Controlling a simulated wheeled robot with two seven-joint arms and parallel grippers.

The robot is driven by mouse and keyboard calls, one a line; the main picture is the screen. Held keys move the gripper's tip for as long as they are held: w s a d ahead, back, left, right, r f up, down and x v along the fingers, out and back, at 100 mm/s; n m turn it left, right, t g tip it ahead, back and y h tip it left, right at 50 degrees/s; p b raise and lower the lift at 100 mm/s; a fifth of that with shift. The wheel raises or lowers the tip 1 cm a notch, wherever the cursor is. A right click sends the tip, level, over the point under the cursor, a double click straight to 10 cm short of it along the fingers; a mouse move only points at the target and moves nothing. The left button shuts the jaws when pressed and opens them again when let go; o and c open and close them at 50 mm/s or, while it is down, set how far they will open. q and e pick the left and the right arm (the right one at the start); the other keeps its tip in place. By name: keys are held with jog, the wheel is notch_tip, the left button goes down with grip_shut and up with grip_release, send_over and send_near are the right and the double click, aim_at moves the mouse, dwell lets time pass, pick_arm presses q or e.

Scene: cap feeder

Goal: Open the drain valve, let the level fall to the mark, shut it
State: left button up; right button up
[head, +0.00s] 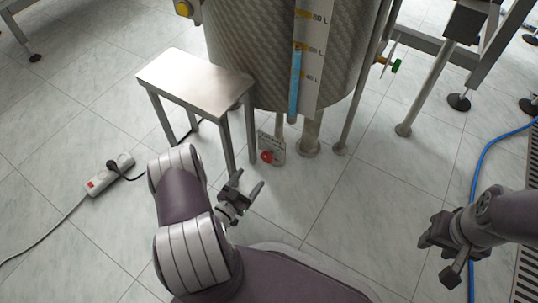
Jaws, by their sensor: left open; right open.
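A large steel tank (240,45) stands at the top centre. Its white level scale (313,60) reads 80, 60 and 40 L, with orange marks. The blue level column (294,85) tops out near the 60 L line. A small red part (267,157) shows at a pale plate under the tank; a green-handled fitting (395,66) is at the tank's right. I cannot tell which is the drain valve. My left gripper (248,185) is open and empty, in front of and below the red part. My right gripper (433,259) is open and empty at the lower right, away from the tank.
A steel step stool (195,75) stands left of the tank. A power strip (110,174) with a cable lies on the floor at left. The tiled floor between my grippers is clear.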

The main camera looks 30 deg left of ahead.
aim_at(266, 158)
pick_arm(q)
jog(key=w+b, duration=0.1)
jog(key=w, duration=0.2)
jog(key=w+b, duration=0.2)
jog(key=w, duration=0.1)
jog(key=w+b, duration=0.2)
jog(key=w, duration=0.1)
jog(key=shift+w+d+f, duration=0.2)
jog(key=shift+w+d, duration=0.2)
jog(key=shift+w+r, duration=0.2)
jog(key=shift+w, duration=0.3)
jog(key=shift+c, duration=0.3)
jog(key=c, duration=0.9)
